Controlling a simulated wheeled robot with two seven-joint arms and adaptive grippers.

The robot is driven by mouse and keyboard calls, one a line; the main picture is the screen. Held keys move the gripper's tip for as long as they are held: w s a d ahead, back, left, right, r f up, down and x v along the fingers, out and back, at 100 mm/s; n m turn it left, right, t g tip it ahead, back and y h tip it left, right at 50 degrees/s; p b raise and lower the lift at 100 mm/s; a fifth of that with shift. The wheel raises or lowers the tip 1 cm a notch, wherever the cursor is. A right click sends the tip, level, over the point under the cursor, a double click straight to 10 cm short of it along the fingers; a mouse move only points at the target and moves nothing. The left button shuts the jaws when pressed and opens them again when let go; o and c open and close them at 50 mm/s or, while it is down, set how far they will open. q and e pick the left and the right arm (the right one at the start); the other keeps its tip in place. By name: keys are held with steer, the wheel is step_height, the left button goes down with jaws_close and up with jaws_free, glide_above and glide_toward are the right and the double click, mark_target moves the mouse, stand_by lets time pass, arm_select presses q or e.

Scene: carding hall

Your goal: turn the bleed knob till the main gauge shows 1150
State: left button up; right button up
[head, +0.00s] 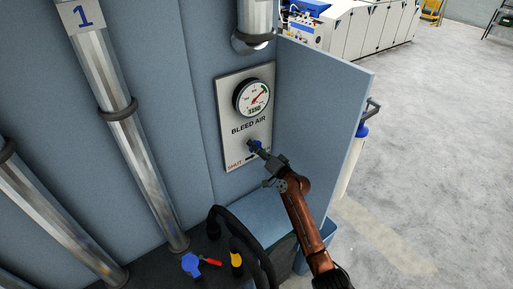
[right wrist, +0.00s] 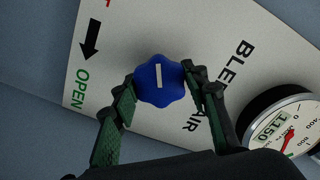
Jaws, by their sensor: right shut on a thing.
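The blue lobed bleed knob (head: 254,145) sits low on the light BLEED AIR plate (head: 230,112). In the right wrist view the knob (right wrist: 157,82) shows a white index line standing nearly upright in the picture. My right gripper (head: 262,151) is shut on the knob, with one green-padded finger on each side of it. The round main gauge (head: 253,96) is above the knob. In the right wrist view the gauge (right wrist: 288,125) is partly cut off, and its digital window reads 1150. My left gripper is not in view.
A blue-grey side panel (head: 325,115) stands right of the plate. A metal pipe (head: 125,125) marked 1 runs down at left. Below are black hoses (head: 240,235) and a blue valve with a red lever (head: 192,264). Open floor (head: 440,130) lies at right.

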steer(key=shift+m, duration=0.5)
steer(key=o, duration=1.2)
steer(key=shift+c, duration=0.2)
steer(key=v, duration=1.2)
